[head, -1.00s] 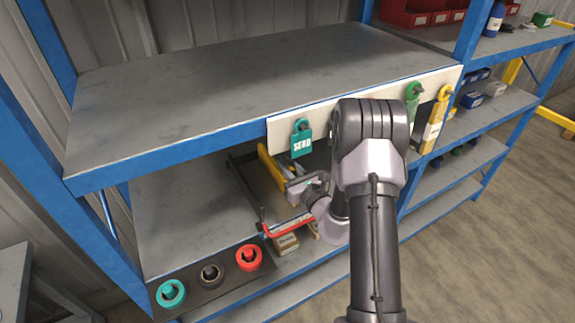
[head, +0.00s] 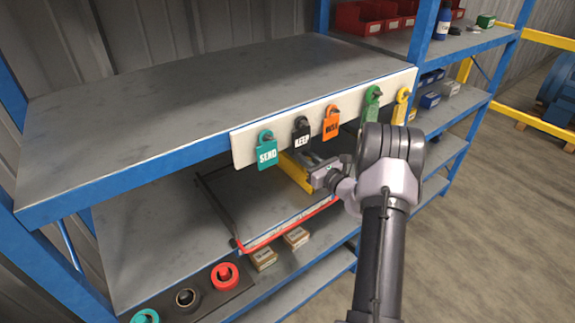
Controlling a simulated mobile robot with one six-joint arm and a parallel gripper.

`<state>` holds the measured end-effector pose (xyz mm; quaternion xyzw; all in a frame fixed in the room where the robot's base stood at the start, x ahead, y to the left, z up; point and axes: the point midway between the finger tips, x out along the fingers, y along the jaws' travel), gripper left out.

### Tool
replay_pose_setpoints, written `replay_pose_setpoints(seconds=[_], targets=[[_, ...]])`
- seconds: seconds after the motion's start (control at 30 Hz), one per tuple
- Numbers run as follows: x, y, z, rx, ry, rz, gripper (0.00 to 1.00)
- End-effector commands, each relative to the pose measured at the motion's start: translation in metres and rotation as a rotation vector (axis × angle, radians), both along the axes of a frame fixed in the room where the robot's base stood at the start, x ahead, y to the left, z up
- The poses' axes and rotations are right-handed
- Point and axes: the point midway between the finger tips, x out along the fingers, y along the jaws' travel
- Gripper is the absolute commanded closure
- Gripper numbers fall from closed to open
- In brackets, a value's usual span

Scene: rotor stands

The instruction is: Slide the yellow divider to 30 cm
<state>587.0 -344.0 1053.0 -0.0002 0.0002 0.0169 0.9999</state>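The yellow divider (head: 297,173) stands on the shelf under the white tag board, at the right part of a dark frame with a red front edge (head: 290,227). Its upper part is hidden behind the board. My gripper (head: 318,170) is at the divider's right side, close to or touching it. Its fingers are too small and hidden to show whether they are open or shut. No scale is readable in this view.
A white board (head: 240,152) with several hanging tags overhangs the divider. Small cardboard boxes (head: 296,237) sit just below the red edge. Teal, black and red (head: 225,276) rings rest on a dark strip at the lower left. The frame's left part is empty.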

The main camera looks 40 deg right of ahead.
Motion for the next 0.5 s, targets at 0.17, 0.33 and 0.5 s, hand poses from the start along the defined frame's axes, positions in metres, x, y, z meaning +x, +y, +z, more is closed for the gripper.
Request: replay_pose_setpoints(seconds=[0.17,0.33,0.5], targets=[[0.0,-0.019,-0.001,0.0,0.0,-0.001,1.0],[0.001,-0.024,0.0,0.001,0.0,0.0,1.0],[0.001,-0.024,0.0,0.001,0.0,0.0,1.0]])
